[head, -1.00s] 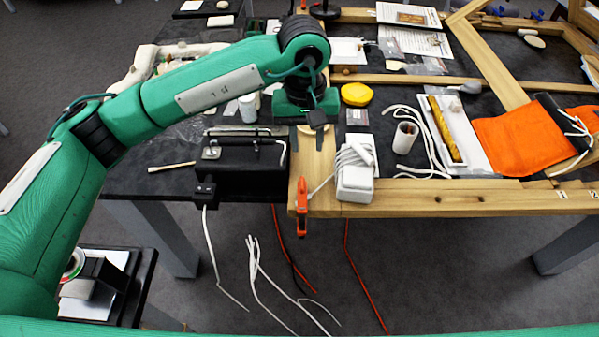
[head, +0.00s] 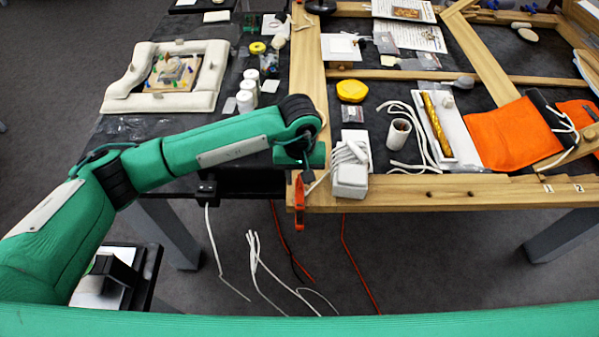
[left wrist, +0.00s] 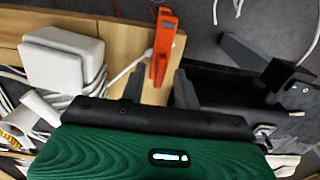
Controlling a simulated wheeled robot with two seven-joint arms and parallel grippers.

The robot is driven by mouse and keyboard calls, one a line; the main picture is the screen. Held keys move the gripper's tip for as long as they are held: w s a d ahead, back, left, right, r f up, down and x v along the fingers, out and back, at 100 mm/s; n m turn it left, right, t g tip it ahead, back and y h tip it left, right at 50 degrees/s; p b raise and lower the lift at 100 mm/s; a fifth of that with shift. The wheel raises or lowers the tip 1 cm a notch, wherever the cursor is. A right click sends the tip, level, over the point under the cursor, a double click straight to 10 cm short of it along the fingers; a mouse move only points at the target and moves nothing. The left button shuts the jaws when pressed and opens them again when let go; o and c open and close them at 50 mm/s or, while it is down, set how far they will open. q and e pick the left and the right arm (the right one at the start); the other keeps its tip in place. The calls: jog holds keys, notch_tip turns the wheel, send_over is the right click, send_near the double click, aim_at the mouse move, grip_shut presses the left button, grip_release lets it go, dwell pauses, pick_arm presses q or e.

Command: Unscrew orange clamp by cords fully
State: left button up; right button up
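The orange clamp (head: 299,203) hangs on the near edge of the wooden frame, beside the white adapter block and its cords. In the left wrist view the clamp (left wrist: 162,45) shows beyond the fingers, nearer the right one. My left gripper (head: 299,168) is just above and behind the clamp in the head view. Its two dark fingers (left wrist: 127,70) are wide apart with nothing between them, and I see no contact with the clamp. The clamp's upper part is partly hidden by my gripper in the head view. My right gripper is not in view.
The white adapter block (head: 350,180) sits right of the clamp on the wooden frame (head: 440,190). A black box (left wrist: 225,82) lies close to the right finger. White cords (head: 255,260) and red cords (head: 350,255) hang below the table edge. A yellow object (head: 352,91) lies farther back.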

pick_arm(q)
jog(key=shift+f, duration=0.2)
jog(key=shift+c, duration=0.4)
grip_shut()
